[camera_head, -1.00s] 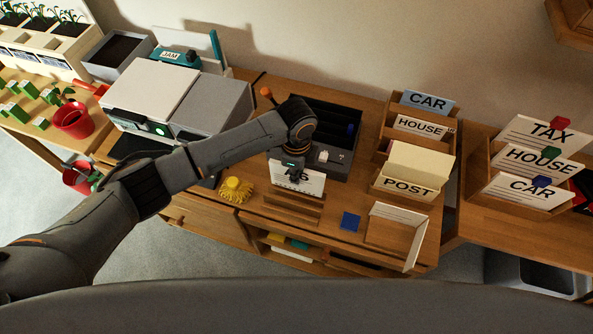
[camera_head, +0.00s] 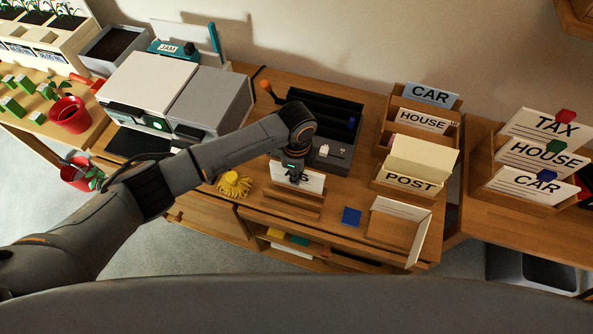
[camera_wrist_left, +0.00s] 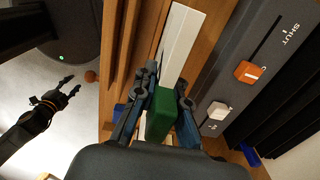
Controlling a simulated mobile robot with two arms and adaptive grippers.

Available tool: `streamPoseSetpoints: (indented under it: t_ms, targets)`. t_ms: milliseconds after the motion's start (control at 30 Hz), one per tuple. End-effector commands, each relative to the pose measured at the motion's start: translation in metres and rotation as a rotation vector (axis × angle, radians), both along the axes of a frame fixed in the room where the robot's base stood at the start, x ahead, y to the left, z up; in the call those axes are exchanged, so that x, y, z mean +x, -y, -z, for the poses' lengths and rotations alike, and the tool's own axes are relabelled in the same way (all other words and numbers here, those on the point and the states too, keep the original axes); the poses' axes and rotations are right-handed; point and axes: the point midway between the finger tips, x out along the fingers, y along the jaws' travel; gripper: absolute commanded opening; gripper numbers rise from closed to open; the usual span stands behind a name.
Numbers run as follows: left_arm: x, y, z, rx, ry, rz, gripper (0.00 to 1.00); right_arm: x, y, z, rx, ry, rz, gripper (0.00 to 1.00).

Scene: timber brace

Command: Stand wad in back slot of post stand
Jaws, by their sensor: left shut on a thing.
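My left gripper (camera_head: 293,176) is shut on a green block (camera_wrist_left: 161,113), seen between its fingers in the wrist view. A white card (camera_head: 313,181) with letters ending in "S" stands right at the gripper; its edge also shows in the wrist view (camera_wrist_left: 183,38). The gripper hides part of the card. The card is at a low wooden stand (camera_head: 291,208) with ledges; whether it rests in a slot I cannot tell. A wooden rack (camera_head: 384,160) to the right holds CAR, HOUSE and POST cards, with a cream wad (camera_head: 422,157) behind POST. My right gripper (camera_wrist_left: 73,85) is open and empty in the wrist view.
A blue block (camera_head: 351,216) and an open wooden tray (camera_head: 392,232) lie to the right. A yellow tufted thing (camera_head: 234,184) lies left. Another card rack (camera_head: 481,176) stands far right.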

Motion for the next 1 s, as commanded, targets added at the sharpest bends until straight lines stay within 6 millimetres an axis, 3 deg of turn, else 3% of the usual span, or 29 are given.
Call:
streamPoseSetpoints:
  t_ms: [267, 300, 400, 633, 733, 767, 1000]
  targets:
    - [0.0003, 0.0002, 0.001, 0.0, 0.001, 0.0, 0.0, 0.0, 0.0008, 0.0006, -0.001, 0.0, 0.0, 0.4]
    - [0.0003, 0.0002, 0.001, 0.0, 0.001, 0.0, 0.18, 0.0001, 0.0011, 0.0006, -0.001, 0.0, -0.001, 0.4]
    - [0.0003, 0.0001, 0.001, 0.0, 0.001, 0.0, 0.38, 0.0001, 0.0017, 0.0006, -0.002, 0.0, -0.001, 0.4]
    - [0.0002, 0.0, 0.0011, 0.0, 0.0, 0.0, 0.39, 0.0, 0.0028, 0.0006, -0.003, 0.0, -0.001, 0.4]
    - [0.0001, -0.0003, 0.0015, 0.001, 0.0, 0.0, 0.59, 0.0, 0.0029, 0.0006, -0.003, 0.0, -0.001, 0.4]
    - [0.0001, -0.0003, 0.0014, 0.001, 0.0, 0.0, 0.61, 0.0, 0.0029, 0.0006, -0.003, 0.0, -0.001, 0.4]
    - [0.0001, -0.0004, 0.0014, 0.001, 0.0, 0.0, 0.61, 0.0, 0.0029, 0.0006, -0.003, 0.0, 0.0, 0.4]
